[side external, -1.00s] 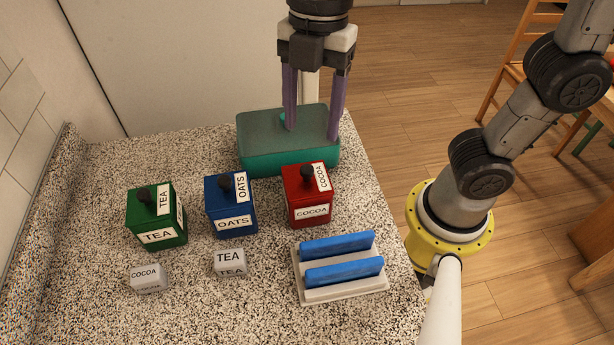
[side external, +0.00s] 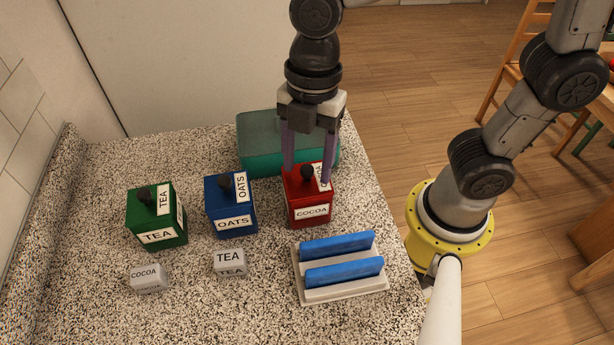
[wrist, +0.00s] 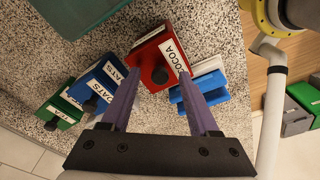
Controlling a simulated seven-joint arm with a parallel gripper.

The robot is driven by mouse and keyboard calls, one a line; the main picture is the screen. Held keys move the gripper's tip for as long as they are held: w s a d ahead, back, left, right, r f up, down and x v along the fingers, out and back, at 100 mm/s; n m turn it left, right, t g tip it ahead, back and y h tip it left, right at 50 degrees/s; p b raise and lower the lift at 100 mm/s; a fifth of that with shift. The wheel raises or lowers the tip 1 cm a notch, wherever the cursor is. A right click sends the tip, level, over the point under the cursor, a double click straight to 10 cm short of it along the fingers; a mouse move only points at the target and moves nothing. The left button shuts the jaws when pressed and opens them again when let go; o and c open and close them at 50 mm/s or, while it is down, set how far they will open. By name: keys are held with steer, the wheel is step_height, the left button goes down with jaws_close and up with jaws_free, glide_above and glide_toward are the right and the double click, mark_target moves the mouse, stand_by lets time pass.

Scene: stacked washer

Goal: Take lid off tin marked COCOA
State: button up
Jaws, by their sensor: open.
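The red tin marked COCOA (side external: 309,208) stands on the speckled counter, its lid on and a black knob (side external: 307,171) on top. It also shows in the wrist view (wrist: 152,52), with the knob (wrist: 160,75) between the lines of my two fingers. My gripper (side external: 306,176) is open, its two purple fingers pointing down at the lid, one to each side of the knob. In the wrist view my gripper (wrist: 154,100) holds nothing. Whether the fingertips touch the lid or hover above it, I cannot tell.
A blue OATS tin (side external: 231,208) and a green TEA tin (side external: 156,217) stand to the left. A teal box (side external: 262,150) is behind. A rack with blue slats (side external: 345,288) is in front. Small blocks marked COCOA (side external: 148,278) and TEA (side external: 230,262) lie front left.

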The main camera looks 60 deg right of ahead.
jaws_close()
stand_by(0.3)
